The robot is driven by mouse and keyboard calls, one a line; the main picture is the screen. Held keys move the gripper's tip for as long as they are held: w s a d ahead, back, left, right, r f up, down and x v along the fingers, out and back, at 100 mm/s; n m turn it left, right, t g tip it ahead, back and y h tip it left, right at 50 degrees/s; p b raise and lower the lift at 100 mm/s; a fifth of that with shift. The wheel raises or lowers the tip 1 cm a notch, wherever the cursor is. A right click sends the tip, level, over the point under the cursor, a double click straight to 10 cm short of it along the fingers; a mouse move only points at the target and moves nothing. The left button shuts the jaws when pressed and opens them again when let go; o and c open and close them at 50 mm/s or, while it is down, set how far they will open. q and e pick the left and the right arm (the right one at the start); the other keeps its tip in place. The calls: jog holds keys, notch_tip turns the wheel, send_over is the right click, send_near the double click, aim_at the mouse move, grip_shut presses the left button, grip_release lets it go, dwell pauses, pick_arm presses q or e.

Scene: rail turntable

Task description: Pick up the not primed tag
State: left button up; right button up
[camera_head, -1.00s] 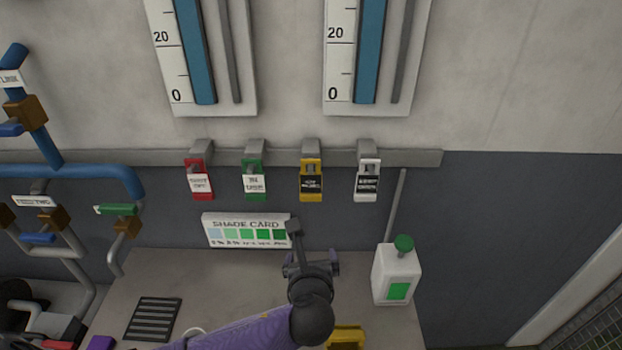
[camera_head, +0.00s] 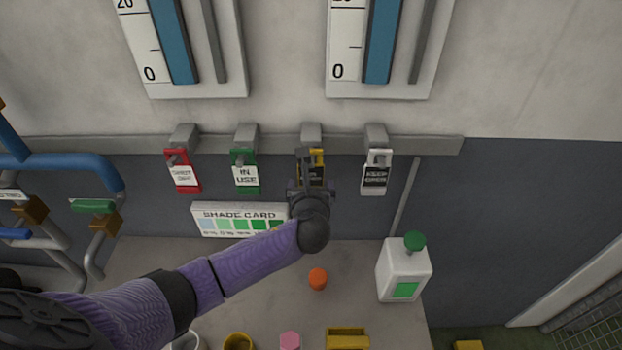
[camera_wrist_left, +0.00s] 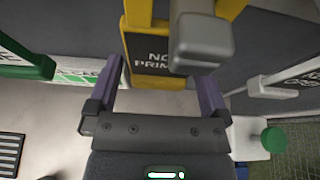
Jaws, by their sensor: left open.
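The not primed tag is a yellow tag (camera_head: 319,156) with a black label, hanging from a grey hook on the wall rail. My left gripper hides most of it in the head view. In the wrist view the yellow tag (camera_wrist_left: 150,62) reads "NO… PRIM…", with the grey hook end in front of its right part. My left gripper (camera_head: 312,176) is open at the tag; its fingers (camera_wrist_left: 160,88) stand to the left and right of the tag's lower part. I cannot tell whether they touch it. My right gripper is not in view.
A green "IN USE" tag (camera_head: 245,172) and a red tag (camera_head: 183,172) hang to the left, a white tag (camera_head: 376,174) to the right. The shade card (camera_head: 238,219) leans below. A white bottle (camera_head: 403,270) and an orange piece (camera_head: 318,279) stand on the counter.

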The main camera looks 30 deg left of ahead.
pick_arm(q)
jog(key=c, duration=1.1)
jog(key=shift+r, duration=0.2)
jog(key=shift+s+d+r, duration=0.2)
jog(key=shift+s+r, duration=0.15)
jog(key=shift+r, duration=0.3)
jog(key=s+d, duration=0.2)
jog(key=s, duration=0.3)
jog(key=s+d, duration=0.3)
jog(key=s, duration=0.2)
jog(key=s+d, duration=0.2)
jog(key=s, duration=0.3)
jog(key=shift+s+d, duration=0.25)
jog(key=shift+s, duration=0.05)
jog(key=shift+p, duration=0.3)
